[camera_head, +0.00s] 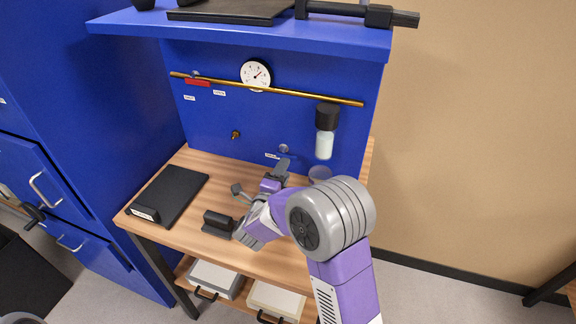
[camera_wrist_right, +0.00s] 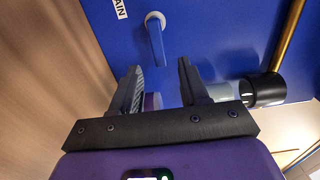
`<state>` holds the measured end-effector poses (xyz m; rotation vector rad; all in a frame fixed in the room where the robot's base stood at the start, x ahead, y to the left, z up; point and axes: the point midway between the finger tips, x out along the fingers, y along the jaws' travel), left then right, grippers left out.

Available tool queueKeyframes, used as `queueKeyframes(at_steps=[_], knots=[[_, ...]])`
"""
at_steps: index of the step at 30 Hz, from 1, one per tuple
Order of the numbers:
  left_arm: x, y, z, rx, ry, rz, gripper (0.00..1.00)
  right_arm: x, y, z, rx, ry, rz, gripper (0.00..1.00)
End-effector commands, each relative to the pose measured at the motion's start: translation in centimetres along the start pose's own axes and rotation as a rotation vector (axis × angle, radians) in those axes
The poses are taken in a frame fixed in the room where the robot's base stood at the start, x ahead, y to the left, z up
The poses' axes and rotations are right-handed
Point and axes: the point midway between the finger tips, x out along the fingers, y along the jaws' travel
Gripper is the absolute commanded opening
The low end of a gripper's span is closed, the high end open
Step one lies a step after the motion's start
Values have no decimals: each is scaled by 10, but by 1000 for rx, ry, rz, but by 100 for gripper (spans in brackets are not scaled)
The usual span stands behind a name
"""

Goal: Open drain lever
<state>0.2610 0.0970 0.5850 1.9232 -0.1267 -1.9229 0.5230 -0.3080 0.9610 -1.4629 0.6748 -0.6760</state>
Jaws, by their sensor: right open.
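The drain lever is a blue-grey bar (camera_wrist_right: 157,45) on a round pale hub, beside a label ending in "AIN" on the blue panel in the right wrist view. In the head view its round hub (camera_head: 284,148) shows on the panel; the bar is hard to make out there. My right gripper (camera_head: 277,171) is open and empty in front of the panel, below the hub. In the right wrist view the fingertips (camera_wrist_right: 160,72) stand either side of the lever's free end; I cannot tell whether they touch it. My left gripper is not in view.
A bottle with a black cap (camera_head: 326,132) hangs right of the hub, close to my right finger in the wrist view. A brass rail (camera_head: 290,94) and gauge (camera_head: 256,75) are above. A black flat case (camera_head: 168,194) and a small black object (camera_head: 217,222) are on the wooden bench.

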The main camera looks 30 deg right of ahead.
Motion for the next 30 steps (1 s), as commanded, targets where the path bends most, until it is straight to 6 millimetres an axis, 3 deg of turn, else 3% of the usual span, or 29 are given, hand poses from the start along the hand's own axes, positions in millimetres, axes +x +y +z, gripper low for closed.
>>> queueKeyframes(at_steps=[3,9,19,28,30], knots=[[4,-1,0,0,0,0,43,20,1,-1,0,2,0,45],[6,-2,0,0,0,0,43,42,1,0,0,0,1,45],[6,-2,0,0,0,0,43,46,0,0,-1,-1,0,45],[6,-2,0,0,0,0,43,46,0,0,-1,-1,0,0],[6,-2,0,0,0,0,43,46,0,0,-1,-1,0,0]])
